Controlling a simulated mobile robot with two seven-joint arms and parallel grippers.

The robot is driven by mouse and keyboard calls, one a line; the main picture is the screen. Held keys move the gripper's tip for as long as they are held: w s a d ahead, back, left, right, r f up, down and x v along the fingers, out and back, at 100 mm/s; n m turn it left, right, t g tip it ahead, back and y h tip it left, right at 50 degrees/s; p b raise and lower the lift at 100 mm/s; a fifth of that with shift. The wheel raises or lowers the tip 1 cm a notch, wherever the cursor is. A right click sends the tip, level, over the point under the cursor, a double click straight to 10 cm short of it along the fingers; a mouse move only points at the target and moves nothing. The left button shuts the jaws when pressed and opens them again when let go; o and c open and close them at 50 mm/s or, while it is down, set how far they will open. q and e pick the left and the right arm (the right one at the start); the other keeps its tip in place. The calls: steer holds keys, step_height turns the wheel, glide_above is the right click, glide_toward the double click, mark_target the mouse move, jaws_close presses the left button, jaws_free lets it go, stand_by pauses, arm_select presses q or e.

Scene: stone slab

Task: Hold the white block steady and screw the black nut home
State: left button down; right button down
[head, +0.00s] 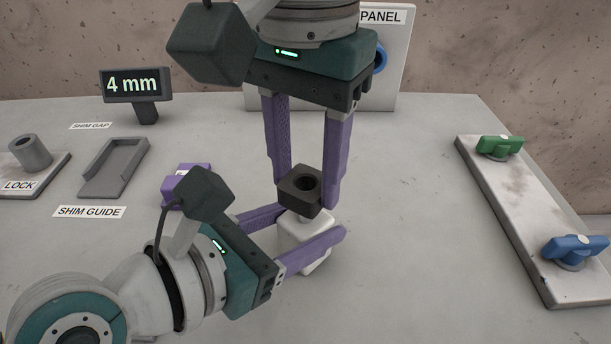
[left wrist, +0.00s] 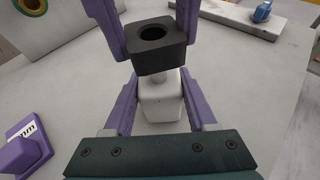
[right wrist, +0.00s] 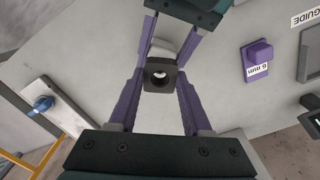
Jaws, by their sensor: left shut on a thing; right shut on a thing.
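The black nut (head: 301,190) is a dark square block with a round hole. It sits above the white block (head: 306,251), with a pale stem showing between them in the left wrist view. My left gripper (head: 298,226) is shut on the white block, a purple finger on each side. My right gripper (head: 304,195) comes down from above and is shut on the black nut. The nut also shows in the left wrist view (left wrist: 160,58) and, with its hole facing the camera, in the right wrist view (right wrist: 159,87). How far the stem enters the nut is hidden.
A purple shim block (head: 186,182) lies left of the grippers, near the grey shim guide tray (head: 113,168). A lock plate (head: 40,178) is at far left. A 4 mm display (head: 137,87) stands behind. A plate (head: 530,215) with green and blue knobs lies right. Slab between is clear.

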mark_target(305, 230)
steer(key=shift+f, duration=0.1)
stand_by(0.3)
steer(key=shift+f, duration=0.75)
steer(key=shift+f, duration=0.25)
steer(key=shift+f, duration=0.25)
stand_by(0.5)
